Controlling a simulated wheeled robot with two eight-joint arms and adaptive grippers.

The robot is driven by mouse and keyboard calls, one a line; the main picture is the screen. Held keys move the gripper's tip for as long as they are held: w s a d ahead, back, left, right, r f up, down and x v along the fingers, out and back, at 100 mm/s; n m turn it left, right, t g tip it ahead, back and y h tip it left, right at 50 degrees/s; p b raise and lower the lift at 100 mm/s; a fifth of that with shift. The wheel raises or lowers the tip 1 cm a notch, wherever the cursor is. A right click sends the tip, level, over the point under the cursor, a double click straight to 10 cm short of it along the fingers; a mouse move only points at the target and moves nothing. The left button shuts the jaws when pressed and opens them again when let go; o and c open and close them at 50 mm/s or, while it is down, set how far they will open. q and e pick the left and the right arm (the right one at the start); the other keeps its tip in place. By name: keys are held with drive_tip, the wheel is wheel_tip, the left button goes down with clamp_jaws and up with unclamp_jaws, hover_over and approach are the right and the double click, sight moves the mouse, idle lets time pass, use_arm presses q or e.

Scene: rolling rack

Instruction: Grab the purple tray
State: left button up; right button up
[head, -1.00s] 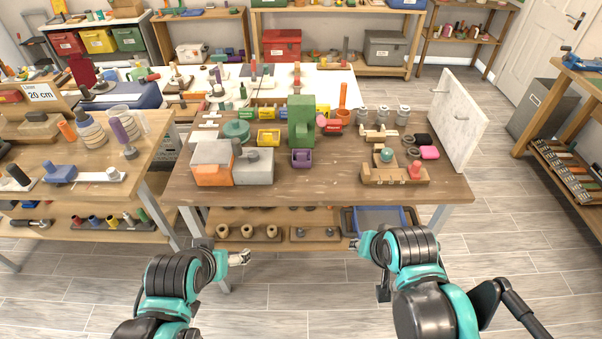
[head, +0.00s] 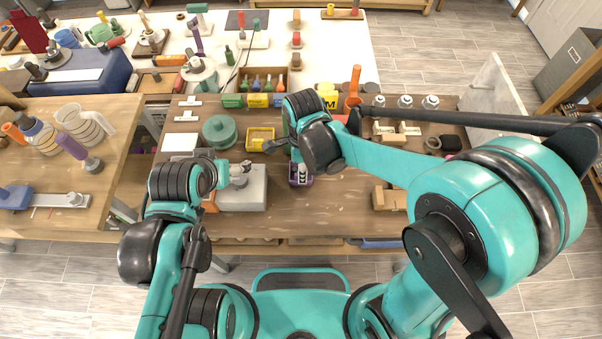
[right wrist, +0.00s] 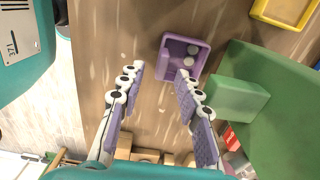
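The small purple tray (head: 300,180) sits on the wooden table, in front of the yellow tray (head: 260,138). In the right wrist view the purple tray (right wrist: 171,48) holds pale round pieces and lies just beyond the fingertips. My right gripper (right wrist: 160,72) is open and empty, with its two padded fingers pointing toward the tray. In the head view my right arm hides most of that gripper. My left gripper (head: 240,172) is over the grey block (head: 245,192) at the table's left; its fingers are too small to tell open or shut.
A green block-like fixture (right wrist: 250,110) stands close to the right of the tray in the right wrist view. The yellow tray (right wrist: 287,10) is at its top right. In the head view a round green piece (head: 220,131) lies at the left. Bare wood shows around the purple tray.

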drive_tip(key=f, duration=0.2)
drive_tip(key=f+b, duration=0.1)
drive_tip(key=f, duration=0.1)
drive_tip(key=shift+w+a+f, duration=0.1)
drive_tip(key=shift+w+a, duration=0.05)
drive_tip(key=shift+a, duration=0.1)
clamp_jaws()
